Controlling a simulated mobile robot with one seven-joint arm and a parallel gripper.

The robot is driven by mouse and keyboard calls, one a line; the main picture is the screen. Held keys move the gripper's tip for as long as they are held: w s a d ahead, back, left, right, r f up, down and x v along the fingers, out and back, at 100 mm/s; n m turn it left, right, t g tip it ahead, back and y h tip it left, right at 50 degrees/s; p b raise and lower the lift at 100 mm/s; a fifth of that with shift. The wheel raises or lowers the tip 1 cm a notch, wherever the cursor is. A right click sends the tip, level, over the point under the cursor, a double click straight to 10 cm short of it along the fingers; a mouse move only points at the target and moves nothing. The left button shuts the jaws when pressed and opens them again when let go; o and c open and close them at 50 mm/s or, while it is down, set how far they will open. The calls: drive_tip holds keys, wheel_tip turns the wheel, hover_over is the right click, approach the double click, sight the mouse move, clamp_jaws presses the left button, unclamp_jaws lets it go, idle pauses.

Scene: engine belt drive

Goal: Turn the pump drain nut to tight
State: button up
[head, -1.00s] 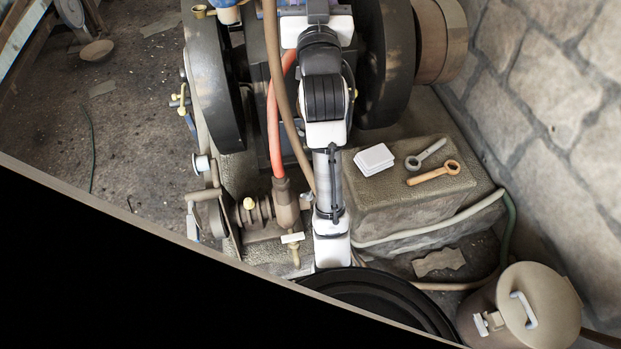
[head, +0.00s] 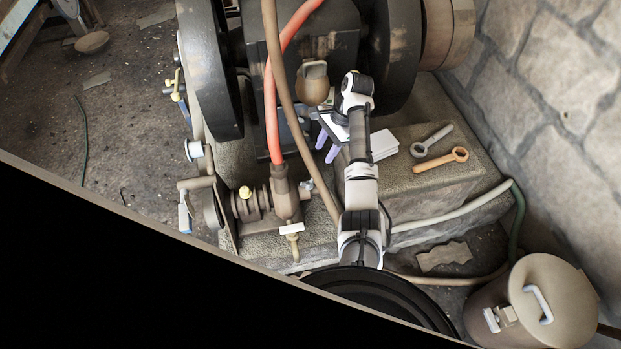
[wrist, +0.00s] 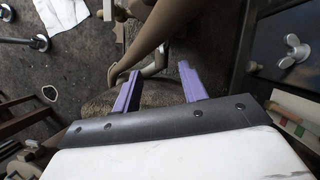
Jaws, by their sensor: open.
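My gripper (head: 327,146) has two purple fingers, spread apart and empty, over the engine block's front right of the red hose. The fingers also show in the wrist view (wrist: 160,75), with a brown hose beyond them. The pump (head: 285,198) stands below and left of the gripper, under the red hose's end. A brass fitting with a cream cross handle (head: 292,229) hangs at its lower front, and a small silver piece (head: 308,185) is at its right side. I cannot tell which is the drain nut. In the wrist view a silver wing nut (wrist: 295,50) sits on a dark panel at right.
The red hose (head: 275,110) and brown hose (head: 285,100) run down close left of my gripper. Two wrenches (head: 435,150) and a white block (head: 383,145) lie on the stone block at right. A lidded can (head: 550,290) stands at lower right.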

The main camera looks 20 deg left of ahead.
drive_tip(key=b+x, duration=0.6)
drive_tip(key=x, duration=0.7)
drive_tip(key=shift+f, duration=0.35)
clamp_jaws()
drive_tip(key=shift+r, duration=0.2)
